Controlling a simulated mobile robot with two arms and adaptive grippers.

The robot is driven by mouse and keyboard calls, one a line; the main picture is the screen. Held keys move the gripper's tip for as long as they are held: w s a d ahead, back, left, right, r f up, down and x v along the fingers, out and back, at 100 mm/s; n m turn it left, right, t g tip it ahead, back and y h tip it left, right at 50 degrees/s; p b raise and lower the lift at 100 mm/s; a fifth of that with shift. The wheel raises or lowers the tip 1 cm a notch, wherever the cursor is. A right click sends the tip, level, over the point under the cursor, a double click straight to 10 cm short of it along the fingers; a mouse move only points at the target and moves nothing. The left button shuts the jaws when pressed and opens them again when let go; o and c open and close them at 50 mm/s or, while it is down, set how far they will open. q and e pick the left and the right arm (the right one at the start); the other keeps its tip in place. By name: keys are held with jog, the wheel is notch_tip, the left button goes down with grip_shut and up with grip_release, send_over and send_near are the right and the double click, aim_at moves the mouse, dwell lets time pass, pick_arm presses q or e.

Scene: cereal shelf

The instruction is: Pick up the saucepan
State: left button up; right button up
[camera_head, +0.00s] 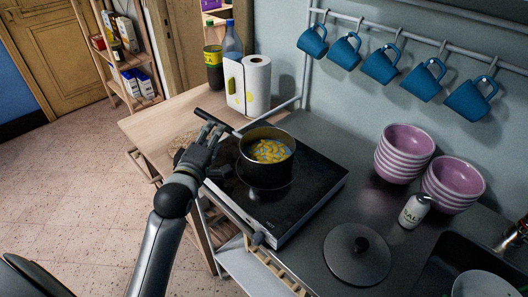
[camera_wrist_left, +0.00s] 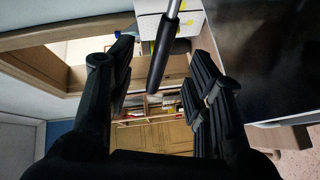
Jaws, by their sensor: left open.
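The dark saucepan (camera_head: 266,177) stands on the black cooktop (camera_head: 300,195) in the head view, with yellow pieces in liquid inside. Its black handle (camera_head: 216,121) points up and left, past the cooktop's edge. My left gripper (camera_head: 208,132) is open at the handle, left of the pan. In the left wrist view the handle (camera_wrist_left: 162,55) shows between the two spread fingers, with gaps on both sides. Whether the fingertips reach past the handle is hard to tell. My right gripper is out of view.
A paper towel roll (camera_head: 257,85) and bottles (camera_head: 214,68) stand on the wooden counter behind the handle. A lid (camera_head: 356,254), a salt shaker (camera_head: 414,210) and pink bowls (camera_head: 404,153) are to the right. Blue mugs (camera_head: 380,68) hang above. The floor at left is clear.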

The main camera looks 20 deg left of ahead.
aim_at(218, 122)
pick_arm(q)
jog(key=shift+x, duration=1.05)
jog(key=shift+w+a+f, duration=0.1)
jog(key=shift+w, duration=0.45)
jog(key=shift+w+a+p, duration=0.35)
jog(key=shift+w+p, duration=0.2)
jog(key=shift+w, duration=0.05)
jog(key=x, duration=0.3)
jog(key=shift+s+a+p, duration=0.1)
jog(key=shift+a+p, duration=0.1)
jog(key=shift+p, duration=0.2)
jog(key=shift+w+f, duration=0.1)
jog(key=shift+w, duration=0.15)
jog(key=shift+c, duration=0.6)
grip_shut()
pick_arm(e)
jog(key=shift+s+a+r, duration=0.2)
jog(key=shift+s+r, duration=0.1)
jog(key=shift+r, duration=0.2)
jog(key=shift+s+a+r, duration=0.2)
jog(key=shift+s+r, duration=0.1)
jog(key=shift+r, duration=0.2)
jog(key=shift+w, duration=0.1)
